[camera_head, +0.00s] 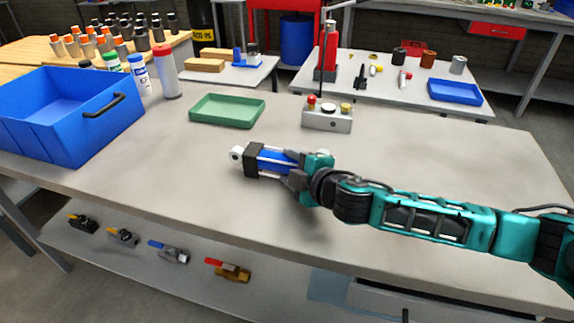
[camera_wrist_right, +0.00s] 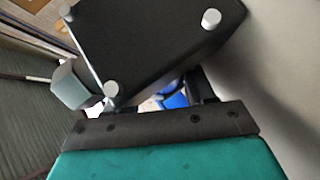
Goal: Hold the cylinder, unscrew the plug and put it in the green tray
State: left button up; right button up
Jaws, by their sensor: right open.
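The cylinder (camera_head: 275,160) has a blue barrel, silver rods, a black end block and a pale eye at its left end. It lies over the workbench in the head view. My right gripper (camera_head: 303,172) is open at the cylinder's right end and hides part of it. In the right wrist view the black end block (camera_wrist_right: 150,45) fills the top, with round silver nuts and a bit of blue barrel (camera_wrist_right: 172,99) behind. A grey faceted piece (camera_wrist_right: 68,84) sticks out at its left; I cannot tell whether it is the plug. The green tray (camera_head: 227,111) is empty. My left gripper is out of view.
A blue bin (camera_head: 65,115) stands at the left, with several bottles (camera_head: 140,75) beside it. A grey box with knobs (camera_head: 327,117) stands behind the cylinder. The bench between cylinder and green tray is clear. Fittings (camera_head: 170,253) lie on the lower shelf.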

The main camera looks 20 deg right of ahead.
grip_shut()
dwell(0.5)
jog(key=shift+w+r, duration=0.1)
jog(key=shift+r, duration=0.2)
